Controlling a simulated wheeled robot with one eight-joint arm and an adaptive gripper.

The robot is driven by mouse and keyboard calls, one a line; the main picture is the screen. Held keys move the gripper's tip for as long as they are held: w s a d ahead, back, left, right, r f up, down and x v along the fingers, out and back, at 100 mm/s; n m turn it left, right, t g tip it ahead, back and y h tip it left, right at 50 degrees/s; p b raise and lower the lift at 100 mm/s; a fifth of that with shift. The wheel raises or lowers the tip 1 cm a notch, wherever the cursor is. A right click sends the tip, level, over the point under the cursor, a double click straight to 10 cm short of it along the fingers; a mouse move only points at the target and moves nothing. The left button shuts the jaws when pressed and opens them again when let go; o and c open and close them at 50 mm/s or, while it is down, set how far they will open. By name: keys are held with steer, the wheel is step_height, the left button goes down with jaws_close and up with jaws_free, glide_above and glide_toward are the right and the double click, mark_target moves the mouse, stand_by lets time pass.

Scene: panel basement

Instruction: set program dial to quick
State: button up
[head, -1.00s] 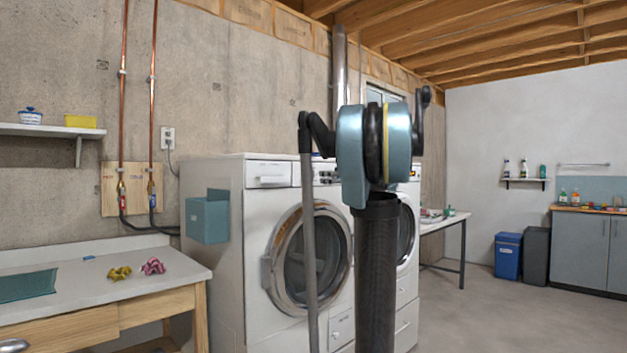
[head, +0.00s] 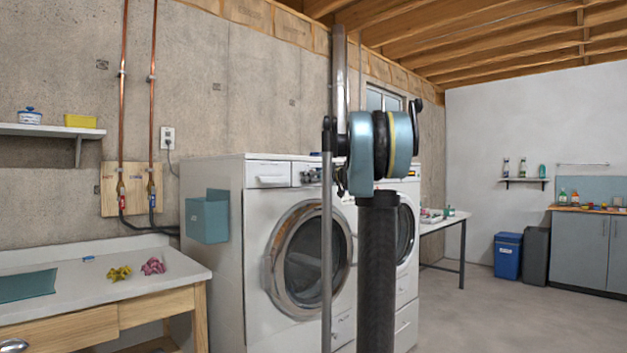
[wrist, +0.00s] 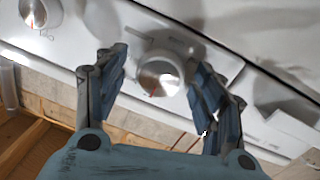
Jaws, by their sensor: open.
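My gripper (wrist: 160,72) is open, with one blue-grey finger on each side of this dial. I cannot tell whether the fingers touch it. A second similar dial (wrist: 40,14) is at the upper left, outside the fingers. Lettering near the dials is too blurred to read, so I cannot tell which setting is chosen. In the head view, the washer's control panel (head: 308,174) is partly hidden behind my arm, and the gripper is not clearly visible.
The front-loading washer (head: 265,240) has a round glass door, shut, and a similar machine (head: 405,285) stands to its right. A teal box (head: 207,217) is on the washer's left side. A white-topped workbench (head: 90,290) is at the left. Open floor lies at the right.

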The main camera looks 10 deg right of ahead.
steer(key=c, duration=1.1)
steer(key=shift+o, duration=0.2)
